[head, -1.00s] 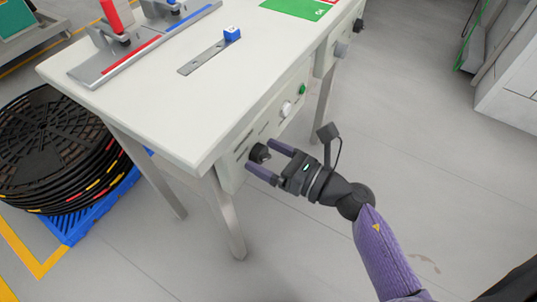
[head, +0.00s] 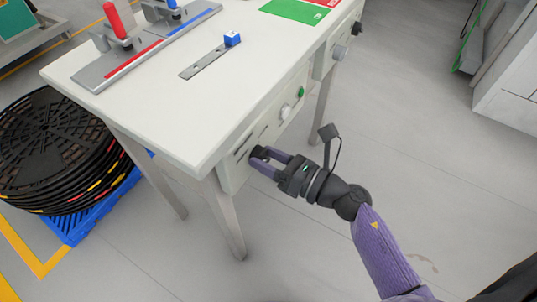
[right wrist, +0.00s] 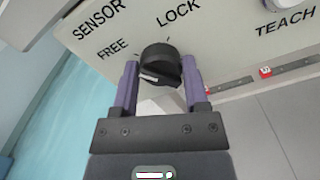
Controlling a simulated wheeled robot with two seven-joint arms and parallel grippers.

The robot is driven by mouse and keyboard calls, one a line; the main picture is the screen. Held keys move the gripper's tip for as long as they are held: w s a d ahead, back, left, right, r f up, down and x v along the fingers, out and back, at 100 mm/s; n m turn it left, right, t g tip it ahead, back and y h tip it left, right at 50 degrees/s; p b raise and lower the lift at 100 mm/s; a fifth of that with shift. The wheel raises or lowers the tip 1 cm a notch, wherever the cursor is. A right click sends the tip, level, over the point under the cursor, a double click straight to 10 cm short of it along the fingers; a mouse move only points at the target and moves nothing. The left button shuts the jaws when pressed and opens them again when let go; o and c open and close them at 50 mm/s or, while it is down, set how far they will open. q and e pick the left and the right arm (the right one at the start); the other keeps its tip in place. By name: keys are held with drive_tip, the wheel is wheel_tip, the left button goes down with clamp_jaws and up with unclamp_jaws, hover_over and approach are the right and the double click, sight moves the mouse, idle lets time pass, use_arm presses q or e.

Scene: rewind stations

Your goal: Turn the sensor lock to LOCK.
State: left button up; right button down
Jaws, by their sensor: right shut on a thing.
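The sensor lock is a black round knob (right wrist: 160,58) on the table's front panel (right wrist: 225,50), below the lettering SENSOR, between the words FREE at its left and LOCK at its upper right in the right wrist view. A pale mark shows on the knob's near face; I cannot tell which word it points to. My right gripper (head: 265,161) is shut on the knob, one purple finger on each side of it. The knob is partly hidden by the fingers in the head view. My left gripper is not in view.
A white knob (head: 285,112) and a green button (head: 301,92) sit farther along the panel. The table top (head: 185,120) holds a red-handled clamp (head: 115,20) and a strip with a blue block (head: 232,39). Black reels (head: 55,150) stand at left.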

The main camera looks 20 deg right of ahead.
drive_tip(key=m+p, duration=0.1)
drive_tip(key=m, duration=0.1)
drive_tip(key=shift+r+m, duration=0.1)
drive_tip(key=shift+m, duration=0.3)
drive_tip(key=m+p, duration=0.2)
drive_tip(key=m, duration=0.2)
drive_tip(key=shift+d+p, duration=0.1)
drive_tip(key=shift+p, duration=0.25)
drive_tip(key=m+p, duration=0.1)
drive_tip(key=m, duration=0.3)
drive_tip(key=m+p, duration=0.1)
drive_tip(key=m, duration=0.2)
drive_tip(key=shift+f, duration=0.25)
drive_tip(key=shift+m+p, duration=0.45)
drive_tip(key=shift+m, duration=0.45)
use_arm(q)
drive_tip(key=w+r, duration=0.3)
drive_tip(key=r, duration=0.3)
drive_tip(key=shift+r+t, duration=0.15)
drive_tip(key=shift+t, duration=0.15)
use_arm(e)
drive_tip(key=shift+f+m, duration=0.1)
drive_tip(key=shift+m, duration=0.3)
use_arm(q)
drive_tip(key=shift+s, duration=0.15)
